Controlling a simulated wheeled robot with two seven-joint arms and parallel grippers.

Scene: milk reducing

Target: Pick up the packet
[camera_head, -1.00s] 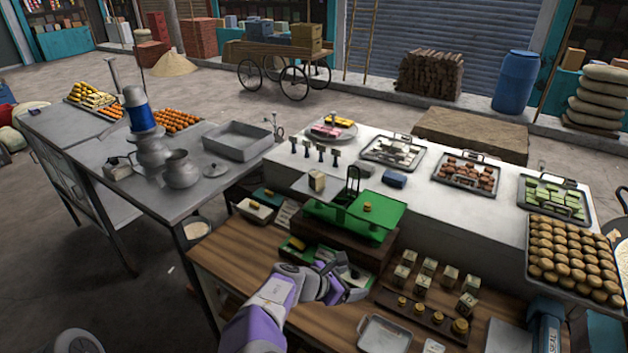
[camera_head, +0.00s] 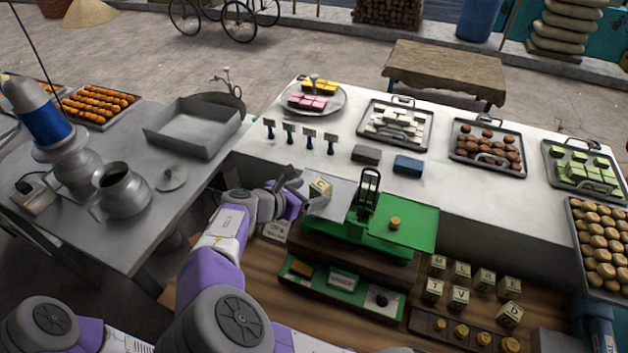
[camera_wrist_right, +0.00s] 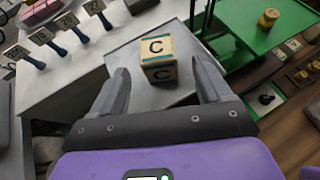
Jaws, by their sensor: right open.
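The packet (camera_head: 320,188) is a small tan cube with dark bands and the letter C. It sits on the grey left pan (camera_head: 342,202) of the green balance scale (camera_head: 410,225), and it also shows in the right wrist view (camera_wrist_right: 158,50). My right gripper (camera_head: 302,194) is open beside the packet, just left of it in the head view. In the right wrist view its two fingers (camera_wrist_right: 160,78) are spread, with the packet ahead between their tips and no grip on it. My left gripper is not seen.
Several lettered cubes (camera_head: 459,298) and a rack of brass weights (camera_head: 460,330) are on the wooden counter right of the scale. A metal pot (camera_head: 118,190) is at left.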

